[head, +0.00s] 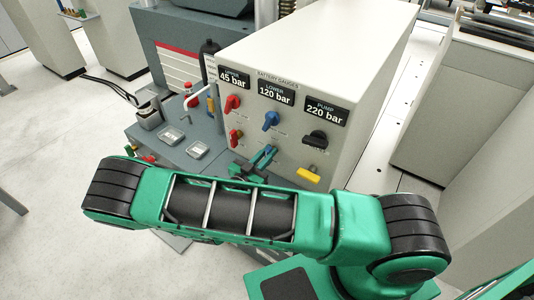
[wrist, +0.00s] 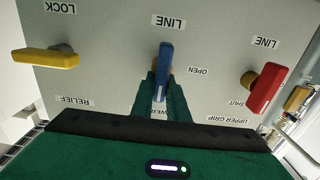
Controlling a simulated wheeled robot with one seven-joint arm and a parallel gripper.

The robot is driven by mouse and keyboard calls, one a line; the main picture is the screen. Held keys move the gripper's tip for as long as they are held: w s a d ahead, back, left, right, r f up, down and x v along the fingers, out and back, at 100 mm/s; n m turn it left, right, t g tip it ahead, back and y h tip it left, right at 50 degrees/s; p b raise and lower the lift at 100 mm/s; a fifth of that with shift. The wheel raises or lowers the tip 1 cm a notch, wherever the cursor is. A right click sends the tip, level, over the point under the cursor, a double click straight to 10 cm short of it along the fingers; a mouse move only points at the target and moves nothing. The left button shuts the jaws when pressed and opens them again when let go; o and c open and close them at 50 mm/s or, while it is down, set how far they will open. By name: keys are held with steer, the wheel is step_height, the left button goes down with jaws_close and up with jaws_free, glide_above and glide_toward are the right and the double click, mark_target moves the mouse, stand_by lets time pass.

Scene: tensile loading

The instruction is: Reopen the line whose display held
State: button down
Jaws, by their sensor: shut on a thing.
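A pale cabinet front carries three displays: an upper one (head: 234,78) reading 45 bar, a lower one (head: 276,92) reading 120 bar and a pump one (head: 326,109) reading 220 bar. In the bottom row are a red line handle (head: 235,138), a blue line handle (wrist: 163,68) and a yellow handle (head: 308,174). My gripper (head: 263,160) is shut on the blue handle, fingers on both sides of it. In the wrist view, which is upside down, the blue handle stands upright in the picture, beside an OPEN label. The red handle (wrist: 266,88) there is tilted and apart from my gripper.
Above the bottom row are a red knob (head: 232,103), a blue knob (head: 271,120) and a black knob (head: 315,137). The yellow handle (wrist: 46,57) lies across at the wrist view's left. A grey bench (head: 172,138) with small trays adjoins the cabinet's left.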

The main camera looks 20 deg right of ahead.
steer(key=n, duration=0.5)
steer(key=shift+w+a+f+n, duration=0.15)
steer(key=shift+w+a+n, duration=0.15)
steer(key=shift+w+a, duration=0.1)
steer(key=shift+w+a+f+n, duration=0.15)
steer(key=shift+f+n, duration=0.15)
steer(key=shift+n, duration=1.75)
steer(key=shift+w+a+f+n, duration=0.1)
steer(key=shift+w+f+n, duration=0.15)
steer(key=shift+n, duration=1.85)
steer(key=shift+w+a+f+n, duration=0.1)
steer(key=shift+f+n, duration=0.25)
steer(key=shift+n, duration=1.7)
steer(key=c, duration=1.9)
jaws_free()
steer(key=shift+f, duration=0.1)
steer(key=shift+o, duration=0.9)
steer(key=shift+d, duration=0.1)
